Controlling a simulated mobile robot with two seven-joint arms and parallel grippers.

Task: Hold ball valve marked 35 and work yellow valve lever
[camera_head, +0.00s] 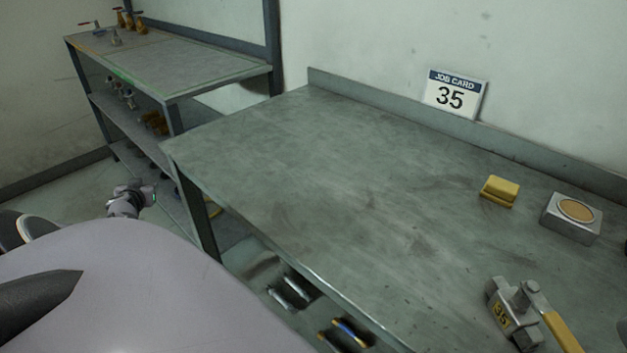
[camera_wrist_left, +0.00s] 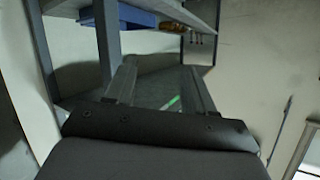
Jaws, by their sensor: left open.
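The ball valve marked 35 (camera_head: 503,312) lies on the workbench at the lower right of the head view. It has a grey metal body with a yellow tag reading 35. Its yellow lever (camera_head: 562,333) runs from the stem toward the lower right and is cut off by the picture edge. My left gripper (camera_head: 148,194) is small at the left, beyond the bench's left end and far from the valve. In the left wrist view, its two fingers (camera_wrist_left: 160,90) stand apart with nothing between them. My right gripper does not show.
A job card reading 35 (camera_head: 455,95) leans at the bench's back edge. A yellow block (camera_head: 499,191) and a metal box with a tan round top (camera_head: 572,218) stand behind the valve. The bench (camera_head: 310,180) is clear at left and middle. A shelf rack (camera_head: 200,80) with fittings stands at the back left.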

